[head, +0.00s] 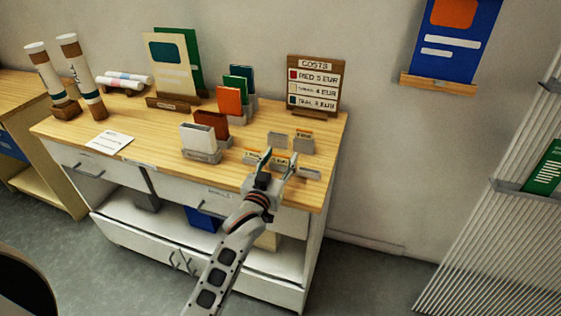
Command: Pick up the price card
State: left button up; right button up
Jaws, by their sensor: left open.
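My left gripper (280,157) is open above the front right part of the wooden-topped counter (165,155), its two fingers spread. A small pale card with an orange top edge (281,155) shows between or just behind the fingers; I cannot tell whether they touch it. Similar small cards in grey holders stand around it: one to the left (251,155) and one behind to the right (304,135). Their print is too small to read, so I cannot tell which one is the price card. A larger brown costs board (314,84) stands at the back right. My right gripper is out of view.
A paper sheet (110,141) lies at the front left. Tubes (80,77) and upright booklets (170,63) stand at the back left.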

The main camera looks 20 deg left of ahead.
pick_arm(q)
jog(key=shift+w, duration=0.2)
jog(key=c, duration=0.6)
jog(key=shift+o, duration=0.2)
